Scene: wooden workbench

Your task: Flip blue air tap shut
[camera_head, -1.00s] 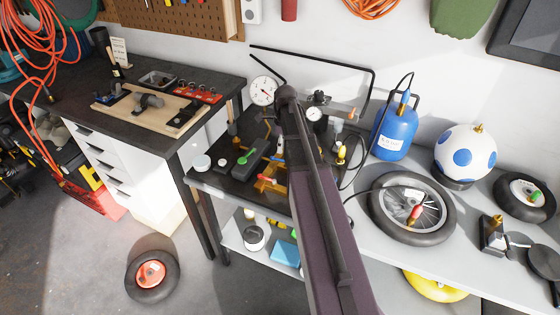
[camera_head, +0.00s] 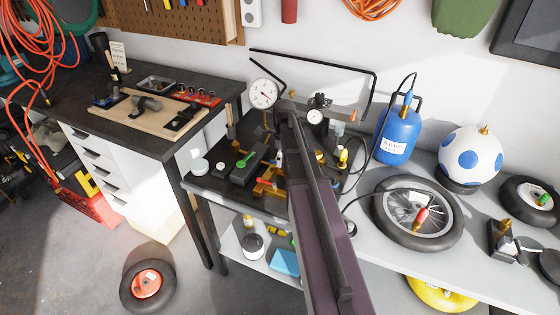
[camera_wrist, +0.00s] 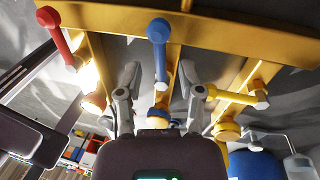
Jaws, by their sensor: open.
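In the wrist view, the blue tap lever (camera_wrist: 158,38) points along the picture's vertical, with its wide end near the brass-coloured bar. It is between a red lever (camera_wrist: 54,32) on the left and a yellow lever (camera_wrist: 232,95) on the right. My gripper (camera_wrist: 160,80) is open, with one finger on each side of the blue lever's narrower end. I cannot tell whether either finger touches it. In the head view, my arm hides the gripper and the blue tap.
A dark mat on the bench holds a dial gauge (camera_head: 263,94) and small tools. A workbench (camera_head: 105,125) is at the left.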

